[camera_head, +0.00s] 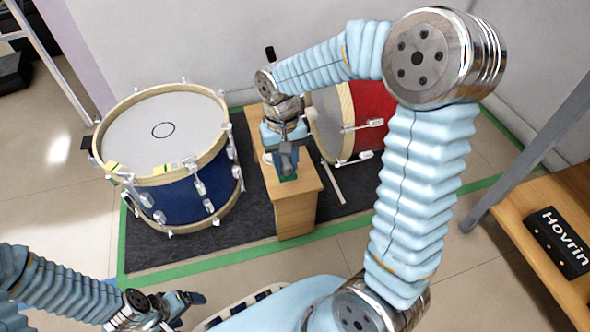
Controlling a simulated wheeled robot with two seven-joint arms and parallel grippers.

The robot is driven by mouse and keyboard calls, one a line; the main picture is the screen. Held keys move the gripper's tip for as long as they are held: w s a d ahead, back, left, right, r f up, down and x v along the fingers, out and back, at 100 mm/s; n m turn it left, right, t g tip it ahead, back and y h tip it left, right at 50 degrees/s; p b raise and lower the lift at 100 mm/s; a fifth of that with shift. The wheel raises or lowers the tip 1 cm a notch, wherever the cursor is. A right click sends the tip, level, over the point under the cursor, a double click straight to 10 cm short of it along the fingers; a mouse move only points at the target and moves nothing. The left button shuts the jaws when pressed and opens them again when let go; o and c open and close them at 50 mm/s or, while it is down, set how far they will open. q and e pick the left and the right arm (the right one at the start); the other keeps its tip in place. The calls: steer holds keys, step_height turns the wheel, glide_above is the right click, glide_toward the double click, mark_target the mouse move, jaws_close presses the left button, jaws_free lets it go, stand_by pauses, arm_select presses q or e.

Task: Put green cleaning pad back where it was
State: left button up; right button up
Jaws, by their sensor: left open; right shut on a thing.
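My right gripper (287,166) reaches down over a small wooden stand (296,216) between the two drums. It is shut on the green cleaning pad (288,178), of which only a small green part shows below the fingers. The pad is at the top of the stand; I cannot tell whether it touches the surface. My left gripper (190,300) is open and empty, low at the bottom left, well away from the stand.
A blue drum (190,200) stands close left of the wooden stand. A red drum (370,105) lies on its side close behind and right. A dark mat (245,245) edged with green tape lies below. A wooden shelf (520,205) with a black case (560,240) is at the right.

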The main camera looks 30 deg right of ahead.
steer(key=w+d+f, duration=0.1)
steer(key=w+d+f+b, duration=0.1)
steer(key=f, duration=0.1)
steer(key=w+d+f, duration=0.1)
steer(key=f, duration=0.1)
steer(key=shift+d+f, duration=0.25)
steer(key=shift+w+d+f+b, duration=0.1)
steer(key=shift+f+b, duration=0.2)
steer(key=shift+f, duration=0.6)
steer(key=shift+w+d+f+b, duration=0.1)
steer(key=shift+f+b, duration=0.15)
steer(key=shift+f, duration=0.65)
steer(key=shift+f, duration=0.15)
steer(key=o, duration=0.9)
steer(key=shift+s, duration=0.1)
steer(key=shift+o, duration=0.2)
steer(key=shift+r, duration=0.55)
step_height(320, 180, up, 11)
steer(key=w+p, duration=0.1)
steer(key=p, duration=0.2)
steer(key=shift+w+d, duration=0.15)
steer(key=shift+w, duration=0.1)
